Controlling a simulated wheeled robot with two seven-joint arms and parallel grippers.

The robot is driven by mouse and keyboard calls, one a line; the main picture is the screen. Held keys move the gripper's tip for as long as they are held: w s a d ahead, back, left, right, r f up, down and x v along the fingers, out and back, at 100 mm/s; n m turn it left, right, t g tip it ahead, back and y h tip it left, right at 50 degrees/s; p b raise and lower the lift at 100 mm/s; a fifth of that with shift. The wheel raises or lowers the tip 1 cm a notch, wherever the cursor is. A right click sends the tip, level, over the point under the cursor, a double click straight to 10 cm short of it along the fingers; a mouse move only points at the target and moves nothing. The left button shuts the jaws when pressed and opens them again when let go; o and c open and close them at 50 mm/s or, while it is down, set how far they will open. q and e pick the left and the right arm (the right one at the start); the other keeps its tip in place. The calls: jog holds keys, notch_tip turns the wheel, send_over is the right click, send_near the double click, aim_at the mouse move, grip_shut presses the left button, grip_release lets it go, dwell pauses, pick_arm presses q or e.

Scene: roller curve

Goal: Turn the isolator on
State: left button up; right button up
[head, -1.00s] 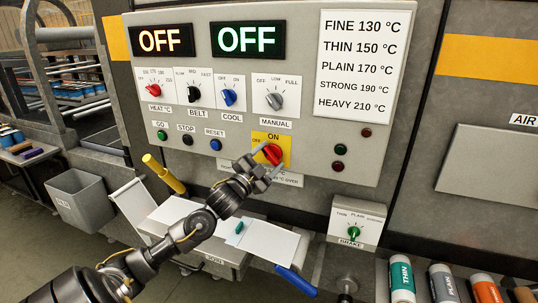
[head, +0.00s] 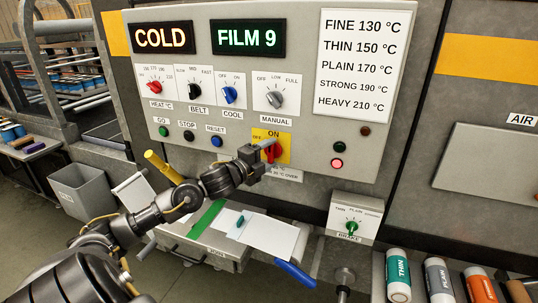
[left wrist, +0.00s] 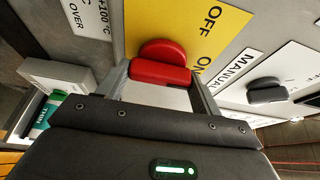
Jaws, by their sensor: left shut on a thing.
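The isolator is a red knob (head: 270,150) on a yellow plate (head: 285,147) marked OFF and ON. Its grip bar stands about upright, its end towards ON. My left gripper (head: 263,159) is at the knob and partly covers it. In the left wrist view the fingers (left wrist: 163,88) are on both sides of the red bar (left wrist: 160,73), shut on it. The left display (head: 163,38) reads COLD and the right display (head: 248,37) reads FILM 9. My right gripper is not in view.
Other knobs stand close above: a blue COOL knob (head: 229,94) and a grey MANUAL knob (head: 275,98). A red lamp (head: 337,163) is lit at the right.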

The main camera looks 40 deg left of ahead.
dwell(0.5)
pick_arm(q)
jog(key=o, duration=1)
jog(key=shift+s+f, duration=0.15)
jog(key=shift+s, duration=0.25)
jog(key=shift+s+a+b, duration=0.15)
jog(key=shift+s+b, duration=0.55)
jog(key=shift+s, duration=1.8)
jog(key=shift+s+a+b, duration=0.15)
jog(key=shift+s+b, duration=0.55)
jog(key=shift+s, duration=1.8)
